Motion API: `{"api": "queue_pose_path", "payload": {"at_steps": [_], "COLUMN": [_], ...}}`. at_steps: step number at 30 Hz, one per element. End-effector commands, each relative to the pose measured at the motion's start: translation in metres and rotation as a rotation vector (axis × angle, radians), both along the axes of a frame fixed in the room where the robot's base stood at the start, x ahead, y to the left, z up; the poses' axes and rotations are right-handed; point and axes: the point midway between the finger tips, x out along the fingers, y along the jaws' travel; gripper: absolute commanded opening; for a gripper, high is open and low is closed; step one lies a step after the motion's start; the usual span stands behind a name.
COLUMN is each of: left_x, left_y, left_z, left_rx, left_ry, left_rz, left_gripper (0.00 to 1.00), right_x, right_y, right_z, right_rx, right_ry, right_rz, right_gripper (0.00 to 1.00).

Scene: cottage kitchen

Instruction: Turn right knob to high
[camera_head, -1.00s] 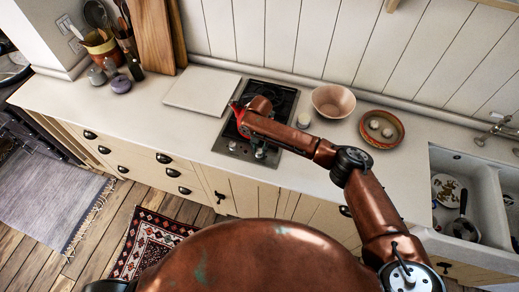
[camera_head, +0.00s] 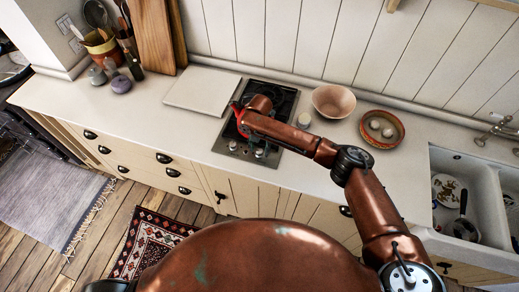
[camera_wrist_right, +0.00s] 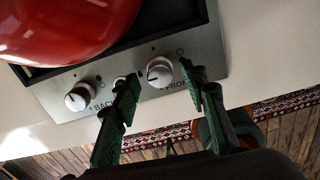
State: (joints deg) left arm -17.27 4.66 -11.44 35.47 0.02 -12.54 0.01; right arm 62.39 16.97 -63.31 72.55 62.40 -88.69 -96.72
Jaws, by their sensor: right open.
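The cooktop (camera_head: 228,146) is set in the white counter, with two round knobs on its front strip. The right knob (camera_wrist_right: 160,72) is silver-white and sits above a label that starts "FRO"; it also shows in the head view (camera_head: 259,153). The left knob (camera_wrist_right: 80,97) is beside a label reading "BACK". My right gripper (camera_wrist_right: 159,76) is open, its green fingers on either side of the right knob in the wrist view. I cannot tell whether they touch it. In the head view my arm hides much of the gripper. My left gripper is out of view.
A large red rounded vessel (camera_wrist_right: 65,25) stands on the cooktop close behind the knobs. A white board (camera_head: 202,90) lies left of it.

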Motion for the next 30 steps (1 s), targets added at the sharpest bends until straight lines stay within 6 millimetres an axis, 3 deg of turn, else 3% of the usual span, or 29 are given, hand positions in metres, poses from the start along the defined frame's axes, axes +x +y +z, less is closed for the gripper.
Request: {"api": "queue_pose_path", "payload": {"at_steps": [15,21,30], "left_x": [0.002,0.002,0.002], "left_y": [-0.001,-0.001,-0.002], "left_z": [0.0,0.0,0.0], "left_rx": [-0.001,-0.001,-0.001], "left_ry": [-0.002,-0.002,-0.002], "left_rz": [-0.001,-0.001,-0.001], "left_gripper": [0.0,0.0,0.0], "right_x": [0.001,0.0,0.0], "right_y": [0.0,0.0,0.0], "right_z": [0.097,0.112,0.113], "right_rx": [0.001,0.0,0.0], "right_ry": [-0.003,0.0,0.0], "right_rz": [0.001,0.001,0.001], "right_gripper": [0.4,0.4,0.4]}}
